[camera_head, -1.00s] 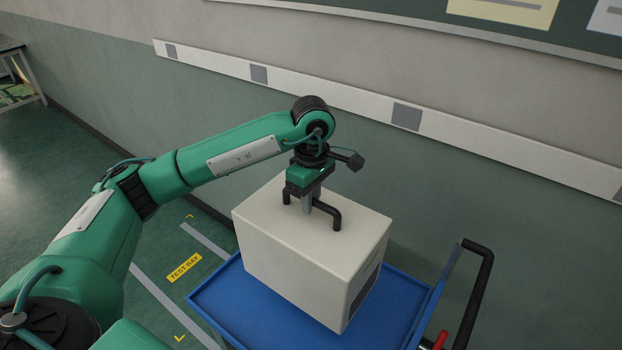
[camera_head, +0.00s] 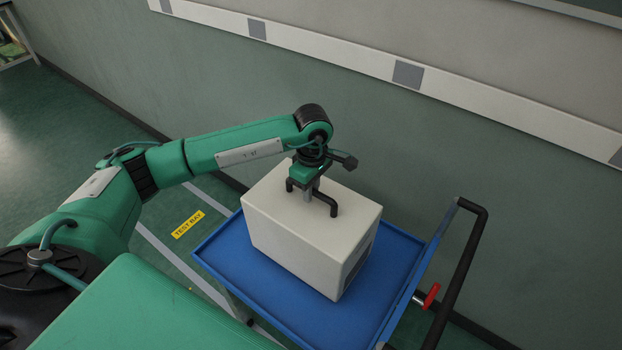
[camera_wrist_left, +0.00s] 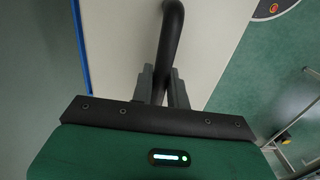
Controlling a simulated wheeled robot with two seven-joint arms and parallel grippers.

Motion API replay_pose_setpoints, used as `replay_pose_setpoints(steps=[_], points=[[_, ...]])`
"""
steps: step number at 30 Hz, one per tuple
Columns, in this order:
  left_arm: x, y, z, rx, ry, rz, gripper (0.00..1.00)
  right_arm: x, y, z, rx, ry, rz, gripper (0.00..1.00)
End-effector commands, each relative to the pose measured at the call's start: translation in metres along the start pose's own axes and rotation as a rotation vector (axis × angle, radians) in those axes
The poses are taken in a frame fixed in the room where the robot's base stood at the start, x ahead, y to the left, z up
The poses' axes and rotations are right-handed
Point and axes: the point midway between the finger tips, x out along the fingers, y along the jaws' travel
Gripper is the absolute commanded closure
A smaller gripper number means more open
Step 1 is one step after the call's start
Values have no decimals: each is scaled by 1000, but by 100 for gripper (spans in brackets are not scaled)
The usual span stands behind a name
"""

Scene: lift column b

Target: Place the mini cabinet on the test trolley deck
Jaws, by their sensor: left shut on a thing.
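The mini cabinet (camera_head: 303,238) is a pale box with a black bar handle (camera_head: 324,202) on its top. My left gripper (camera_head: 314,192) is shut on that handle from above. In the left wrist view the two fingers (camera_wrist_left: 162,88) close around the black handle (camera_wrist_left: 171,40), over the cabinet's pale top (camera_wrist_left: 205,45). The cabinet is upright over the blue deck of the test trolley (camera_head: 255,288), inside its rim. I cannot tell whether its underside touches the deck. My right gripper is not in view.
The trolley has a black push handle (camera_head: 465,265) and a red lever (camera_head: 431,295) at its right. A wall with a white trunking rail (camera_head: 330,55) stands behind. A yellow floor label (camera_head: 188,224) lies left of the trolley. Bare deck shows around the cabinet.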

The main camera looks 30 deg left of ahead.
Motion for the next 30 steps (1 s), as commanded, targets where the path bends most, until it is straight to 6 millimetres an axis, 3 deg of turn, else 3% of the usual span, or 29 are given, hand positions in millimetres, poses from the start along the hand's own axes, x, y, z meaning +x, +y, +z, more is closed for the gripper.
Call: replay_pose_setpoints(steps=[13,14,16,26,30], points=[[3,3,0,-1,-1,12,100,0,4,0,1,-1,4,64],[8,0,0,-1,1,1,78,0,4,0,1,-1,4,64],[8,0,0,-1,1,1,64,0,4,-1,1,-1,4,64],[6,0,0,-1,1,1,62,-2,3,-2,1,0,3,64],[-6,1,0,0,0,4,62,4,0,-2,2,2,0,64]])
